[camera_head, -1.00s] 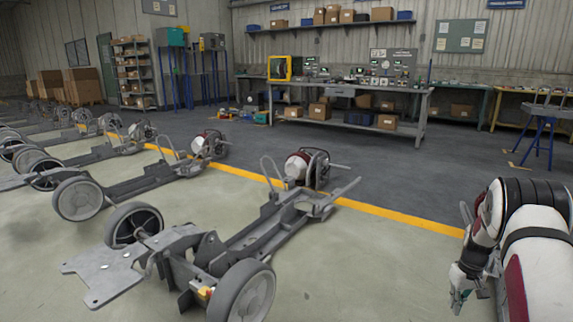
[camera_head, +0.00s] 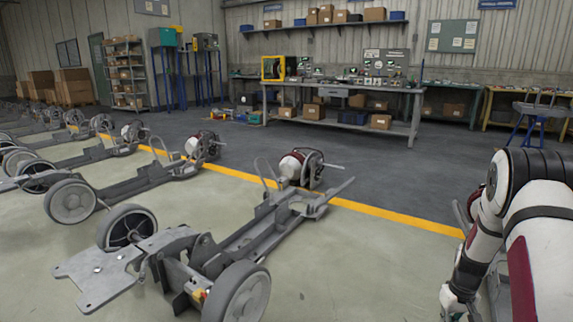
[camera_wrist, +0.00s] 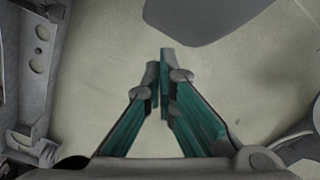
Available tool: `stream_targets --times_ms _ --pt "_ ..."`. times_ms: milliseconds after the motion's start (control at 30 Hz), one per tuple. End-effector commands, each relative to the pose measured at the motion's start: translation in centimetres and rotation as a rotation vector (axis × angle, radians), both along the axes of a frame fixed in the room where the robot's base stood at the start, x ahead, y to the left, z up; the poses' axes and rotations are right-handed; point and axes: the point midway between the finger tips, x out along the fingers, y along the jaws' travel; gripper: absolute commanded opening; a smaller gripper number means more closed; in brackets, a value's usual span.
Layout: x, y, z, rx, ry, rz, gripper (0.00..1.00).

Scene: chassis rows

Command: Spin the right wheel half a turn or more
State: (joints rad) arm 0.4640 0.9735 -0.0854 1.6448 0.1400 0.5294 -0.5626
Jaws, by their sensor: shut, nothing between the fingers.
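The nearest chassis (camera_head: 185,260) stands on the pale floor at front left in the head view. Its right wheel (camera_head: 238,295) has a dark grey tyre and light hub, cut by the bottom edge of the picture. Its left wheel (camera_head: 128,228) is farther back. My gripper (camera_head: 454,305) hangs low at the right, well apart from the right wheel, its tips out of the picture. In the wrist view my gripper (camera_wrist: 160,62) has its green-lined fingers together and empty above bare floor.
More chassis with wheels (camera_head: 70,202) stand in a row to the left. A yellow floor line (camera_head: 395,215) runs behind them. A workbench (camera_head: 340,95) is at the back. Open floor lies between the right wheel and my arm. In the wrist view, a grey metal part with holes (camera_wrist: 38,62) is at left.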

Motion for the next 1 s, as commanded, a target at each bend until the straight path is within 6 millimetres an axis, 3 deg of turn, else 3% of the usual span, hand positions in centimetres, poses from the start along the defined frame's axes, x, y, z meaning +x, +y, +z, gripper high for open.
stream_targets --times_ms 433,567,833,1000 --pt "-8.5 5.7 -0.1 0.008 0.012 0.0 0.0" --pt "-9.2 6.1 -0.1 0.01 0.015 0.001 0.0" --pt "-9.1 6.2 3.1 0.01 0.014 0.0 0.0" --pt "-8.9 6.0 3.4 0.006 0.01 0.0 0.0"
